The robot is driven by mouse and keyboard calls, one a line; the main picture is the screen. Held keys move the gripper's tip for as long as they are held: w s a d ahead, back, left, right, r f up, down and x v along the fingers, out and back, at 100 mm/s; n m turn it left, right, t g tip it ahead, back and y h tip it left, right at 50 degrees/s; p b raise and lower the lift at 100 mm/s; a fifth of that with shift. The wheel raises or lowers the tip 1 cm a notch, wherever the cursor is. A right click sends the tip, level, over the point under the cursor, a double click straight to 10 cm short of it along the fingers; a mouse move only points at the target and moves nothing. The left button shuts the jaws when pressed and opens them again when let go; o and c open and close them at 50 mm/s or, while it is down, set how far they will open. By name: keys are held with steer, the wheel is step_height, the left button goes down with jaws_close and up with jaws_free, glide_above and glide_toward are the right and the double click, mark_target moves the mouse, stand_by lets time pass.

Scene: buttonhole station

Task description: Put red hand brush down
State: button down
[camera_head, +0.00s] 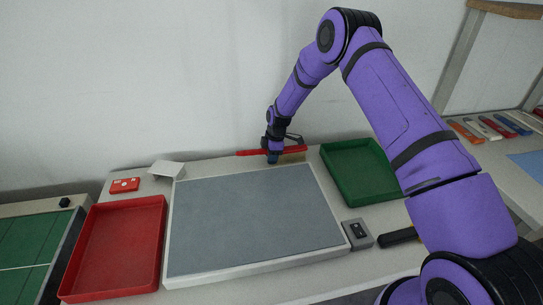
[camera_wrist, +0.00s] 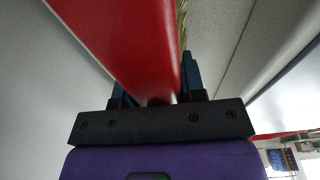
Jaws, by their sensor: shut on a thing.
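My gripper (camera_head: 273,158) is shut on the brush. In the wrist view the red brush body (camera_wrist: 125,45) runs between the dark fingers of my gripper (camera_wrist: 155,88), with a strip of bristles beside it. I cannot tell whether the brush touches the table.
A grey mat (camera_head: 250,220) in a white frame fills the table's middle. A red tray (camera_head: 115,245) lies left and a green tray (camera_head: 360,170) right, both empty. A red box (camera_head: 124,185), a white piece (camera_head: 166,168) and a grey switch box (camera_head: 357,234) stand around the mat.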

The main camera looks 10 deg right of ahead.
steer(key=shift+s+f, duration=0.25)
steer(key=shift+f, duration=0.25)
steer(key=c, duration=0.7)
jaws_free()
